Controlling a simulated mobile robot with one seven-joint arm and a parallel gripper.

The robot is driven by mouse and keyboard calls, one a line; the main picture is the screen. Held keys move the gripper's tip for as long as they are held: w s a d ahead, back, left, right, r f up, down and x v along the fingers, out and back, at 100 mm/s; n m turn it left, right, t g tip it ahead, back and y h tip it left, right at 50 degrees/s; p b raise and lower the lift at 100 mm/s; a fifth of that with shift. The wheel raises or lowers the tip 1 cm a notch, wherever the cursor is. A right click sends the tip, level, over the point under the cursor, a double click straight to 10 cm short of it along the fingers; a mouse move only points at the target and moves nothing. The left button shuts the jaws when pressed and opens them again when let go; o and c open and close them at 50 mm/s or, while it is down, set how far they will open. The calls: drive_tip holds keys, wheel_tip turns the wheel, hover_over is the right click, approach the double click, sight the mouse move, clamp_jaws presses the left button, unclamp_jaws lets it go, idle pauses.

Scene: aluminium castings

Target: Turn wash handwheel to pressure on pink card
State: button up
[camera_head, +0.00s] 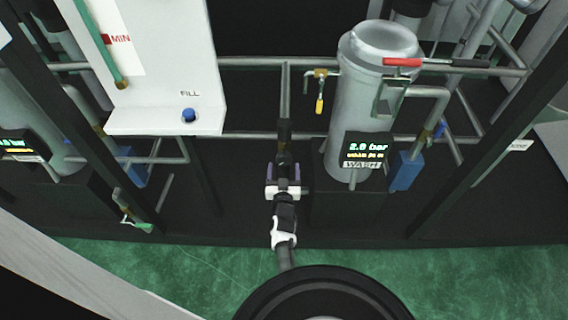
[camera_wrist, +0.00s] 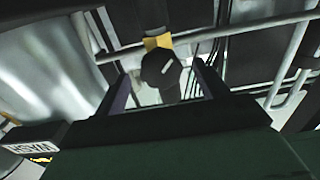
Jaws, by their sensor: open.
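The wash vessel (camera_head: 372,95) is a grey upright cylinder right of my gripper, with a display (camera_head: 366,149) reading 2.0 bar above a WASH label. A smaller yellow line on it is too small to read. In the wrist view a dark round knob (camera_wrist: 160,68) with a white mark sits on a yellow fitting; it looks like the handwheel. My gripper (camera_wrist: 163,84) is open, with one finger on each side of the knob; I cannot tell whether they touch it. I see no pink card.
A yellow-handled valve (camera_head: 319,100) hangs on a pipe just left of the wash vessel, and a red lever (camera_head: 402,62) crosses its front. A white FILL panel (camera_head: 165,75) with a blue button (camera_head: 188,115) stands to the left. Pipes and dark posts surround my arm.

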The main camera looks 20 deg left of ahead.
sight(284, 163)
drive_tip(key=b+x, duration=0.1)
drive_tip(key=x, duration=0.2)
drive_tip(key=shift+w+a+f+b, duration=0.15)
drive_tip(key=shift+w+b, duration=0.15)
drive_tip(key=shift+w, duration=0.1)
drive_tip(key=shift+w+a, duration=0.15)
drive_tip(key=shift+w, duration=0.2)
drive_tip(key=shift+c, duration=0.2)
